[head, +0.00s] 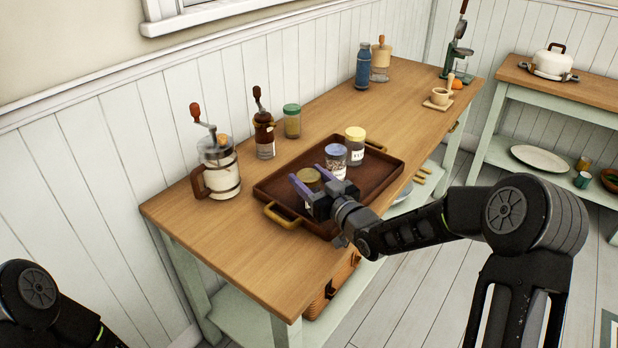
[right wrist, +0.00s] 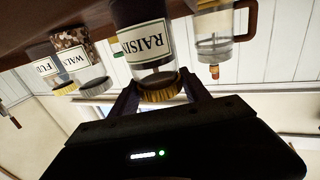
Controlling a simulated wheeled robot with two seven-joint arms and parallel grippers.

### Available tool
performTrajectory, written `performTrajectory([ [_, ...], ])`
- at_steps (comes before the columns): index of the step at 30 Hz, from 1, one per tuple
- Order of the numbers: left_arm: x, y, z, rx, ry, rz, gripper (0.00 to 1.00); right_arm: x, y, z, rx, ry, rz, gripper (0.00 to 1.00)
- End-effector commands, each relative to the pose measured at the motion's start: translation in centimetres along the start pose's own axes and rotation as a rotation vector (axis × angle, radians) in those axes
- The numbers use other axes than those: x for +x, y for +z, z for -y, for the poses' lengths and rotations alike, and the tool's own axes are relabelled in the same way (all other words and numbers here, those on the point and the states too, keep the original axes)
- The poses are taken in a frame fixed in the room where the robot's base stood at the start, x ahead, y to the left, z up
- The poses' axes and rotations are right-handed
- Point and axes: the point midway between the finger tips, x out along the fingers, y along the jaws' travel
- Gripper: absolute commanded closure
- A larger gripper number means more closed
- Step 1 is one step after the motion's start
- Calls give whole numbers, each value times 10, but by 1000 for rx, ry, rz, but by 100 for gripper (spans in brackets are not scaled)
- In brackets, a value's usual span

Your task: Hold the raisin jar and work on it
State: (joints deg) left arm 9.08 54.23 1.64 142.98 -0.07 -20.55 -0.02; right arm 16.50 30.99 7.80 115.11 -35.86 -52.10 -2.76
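The raisin jar (head: 309,176) stands at the near left part of the brown tray (head: 262,188) and has a gold lid. Its "RAISIN" label (right wrist: 147,43) shows in the right wrist view, where the picture is upside down. My right gripper (head: 308,177) has one finger on each side of the jar, near its lid. In the right wrist view the lid (right wrist: 158,92) lies between the fingers. I cannot tell whether they press on it. My left gripper is out of the head view; only part of my left arm shows at the lower left.
A walnut jar (head: 335,160) with a blue-grey lid and a yellow-lidded jar (head: 355,146) share the tray. The wooden tabletop (head: 230,228) is clear at the near left.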

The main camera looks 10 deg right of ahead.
Motion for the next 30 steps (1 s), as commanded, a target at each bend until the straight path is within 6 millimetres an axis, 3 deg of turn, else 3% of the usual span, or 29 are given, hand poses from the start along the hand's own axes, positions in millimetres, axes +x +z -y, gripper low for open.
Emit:
performTrajectory([
  [6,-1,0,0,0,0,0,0,0,-1,0,0,-1,0,26],
  [18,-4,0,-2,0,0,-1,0,-1,-4,0,0,0,0,26],
  [23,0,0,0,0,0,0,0,-21,-2,0,0,1,1,26],
  [30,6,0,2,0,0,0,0,-68,-2,-1,0,3,1,26],
])
